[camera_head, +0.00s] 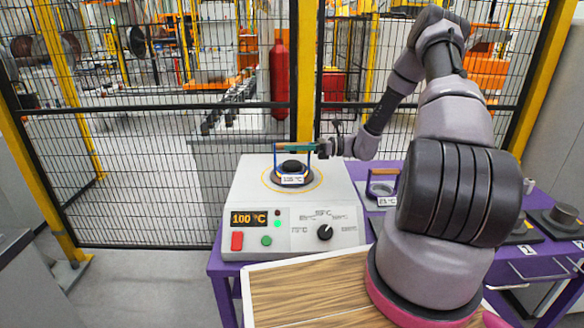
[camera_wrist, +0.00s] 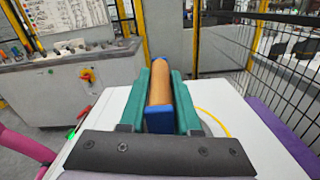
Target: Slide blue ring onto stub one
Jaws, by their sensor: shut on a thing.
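My gripper (camera_head: 319,148) is at the heater, seen from the side in the head view. In the wrist view its green jaws (camera_wrist: 160,85) are shut on a wooden handle with blue end pieces (camera_wrist: 159,118). In the head view this handle stands above the blue ring (camera_head: 291,182), which is around the dark centre of the heater top and carries a small temperature label. The ring itself is hidden in the wrist view. Dark round stubs (camera_head: 565,213) stand at the right of the purple bench, partly behind my arm; I cannot tell which is stub one.
The white heater (camera_head: 297,215) displays 100 °C. Another ring with a handle (camera_head: 382,188) lies on a grey plate right of it. A wooden board (camera_head: 310,292) is in front. Mesh fencing (camera_head: 150,150) stands behind the bench.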

